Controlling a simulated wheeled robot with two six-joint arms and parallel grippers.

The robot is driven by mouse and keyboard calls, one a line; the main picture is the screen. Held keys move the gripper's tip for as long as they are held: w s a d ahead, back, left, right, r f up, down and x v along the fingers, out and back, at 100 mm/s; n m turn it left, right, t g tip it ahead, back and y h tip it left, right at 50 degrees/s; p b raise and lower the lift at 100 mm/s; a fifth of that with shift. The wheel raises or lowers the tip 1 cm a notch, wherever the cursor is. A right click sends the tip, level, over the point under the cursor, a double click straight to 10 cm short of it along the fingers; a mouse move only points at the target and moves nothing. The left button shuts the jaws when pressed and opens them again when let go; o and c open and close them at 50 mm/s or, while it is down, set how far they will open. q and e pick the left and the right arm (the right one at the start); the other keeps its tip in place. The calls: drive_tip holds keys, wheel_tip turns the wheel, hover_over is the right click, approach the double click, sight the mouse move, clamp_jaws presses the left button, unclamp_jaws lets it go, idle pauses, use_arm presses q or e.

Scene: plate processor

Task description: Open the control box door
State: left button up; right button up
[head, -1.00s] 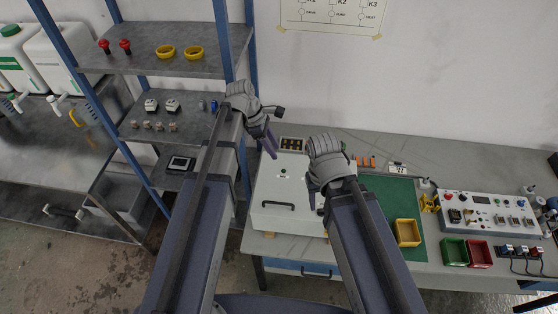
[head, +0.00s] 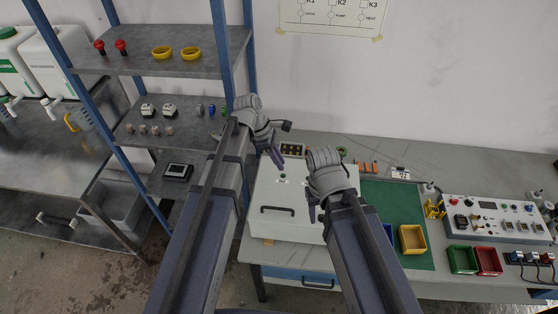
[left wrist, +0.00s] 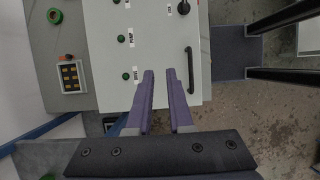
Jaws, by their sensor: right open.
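The control box (head: 262,222) is a white box on the bench, its door face up, with a black bar handle (head: 278,210) near the front edge. In the left wrist view the white door (left wrist: 155,60) shows the handle (left wrist: 190,70) and labelled green indicators along its face. My left gripper (head: 277,158) is over the back part of the box; its purple fingers (left wrist: 160,72) are apart with nothing between them, to the left of the handle in the wrist view. My right gripper (head: 313,207) is open over the box's right side, its fingers partly hidden by its wrist.
A blue-posted shelf (head: 180,60) stands left of the box, close to my left arm. A green mat (head: 380,197) with a yellow bin (head: 412,239) lies to the right. A control panel (head: 492,215) is farther right.

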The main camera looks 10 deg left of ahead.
use_arm(q)
clamp_jaws()
idle(0.9)
drive_tip(key=shift+o, duration=2.4)
unclamp_jaws()
drive_tip(key=shift+r, duration=0.1)
drive_tip(key=p+v, duration=0.7)
drive_tip(key=shift+r, duration=0.25)
drive_tip(key=shift+a, duration=0.15)
